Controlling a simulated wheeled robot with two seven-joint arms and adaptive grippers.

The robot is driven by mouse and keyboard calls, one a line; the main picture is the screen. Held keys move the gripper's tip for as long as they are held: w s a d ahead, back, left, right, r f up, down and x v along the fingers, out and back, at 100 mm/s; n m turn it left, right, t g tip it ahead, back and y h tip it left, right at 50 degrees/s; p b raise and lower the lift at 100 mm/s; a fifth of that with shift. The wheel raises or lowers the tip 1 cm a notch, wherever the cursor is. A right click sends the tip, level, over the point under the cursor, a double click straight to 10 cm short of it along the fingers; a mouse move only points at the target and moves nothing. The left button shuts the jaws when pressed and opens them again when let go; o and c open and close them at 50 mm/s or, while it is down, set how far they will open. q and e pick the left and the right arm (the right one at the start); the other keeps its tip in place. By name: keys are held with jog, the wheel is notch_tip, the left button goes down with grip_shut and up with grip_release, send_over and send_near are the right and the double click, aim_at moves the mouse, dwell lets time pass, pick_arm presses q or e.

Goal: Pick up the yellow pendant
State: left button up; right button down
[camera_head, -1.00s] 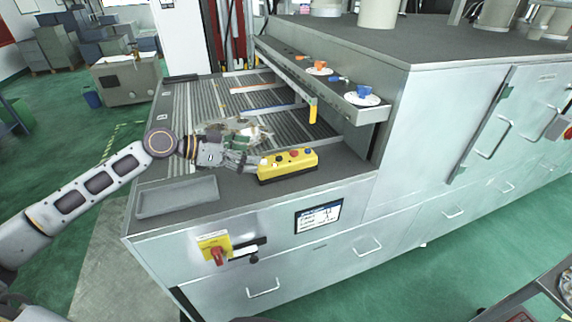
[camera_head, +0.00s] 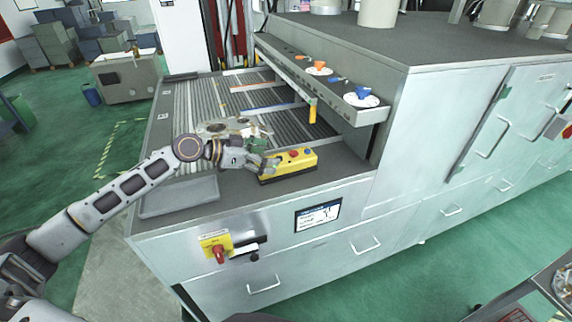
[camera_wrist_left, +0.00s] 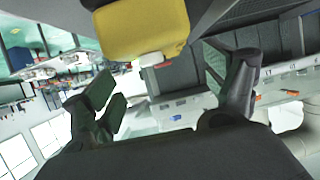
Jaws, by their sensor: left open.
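The yellow pendant (camera_head: 290,164) is a long yellow box with coloured buttons. It lies on the grey front ledge of the machine. My left gripper (camera_head: 268,167) is at the pendant's left end, with its fingers apart. In the head view the fingers overlap that end, and I cannot tell whether they touch it. In the left wrist view the yellow pendant (camera_wrist_left: 140,28) fills the top middle, beyond the open fingers of the left gripper (camera_wrist_left: 168,78). Nothing is held between them. My right gripper is not in view.
A shallow grey tray (camera_head: 180,197) lies left of the pendant on the ledge. A metal casting (camera_head: 225,127) shows behind my left wrist, above the ribbed bed (camera_head: 280,118). A shelf (camera_head: 372,112) with orange and blue pieces overhangs at the right. A red switch (camera_head: 219,254) is on the front.

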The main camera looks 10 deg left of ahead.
aim_at(280, 157)
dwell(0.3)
pick_arm(q)
jog(key=shift+p+x, duration=0.85)
jog(key=shift+x, duration=0.75)
jog(key=shift+w+d+f, duration=0.5)
jog(key=shift+d+f, duration=0.1)
jog(key=shift+f, duration=0.1)
jog(key=shift+c, duration=0.4)
jog(key=c, duration=1.4)
jog(key=shift+o, duration=0.2)
jog(key=shift+r, duration=0.65)
notch_tip(280, 157, up, 9)
jog(key=shift+f+b, duration=0.1)
jog(key=shift+b, duration=0.5)
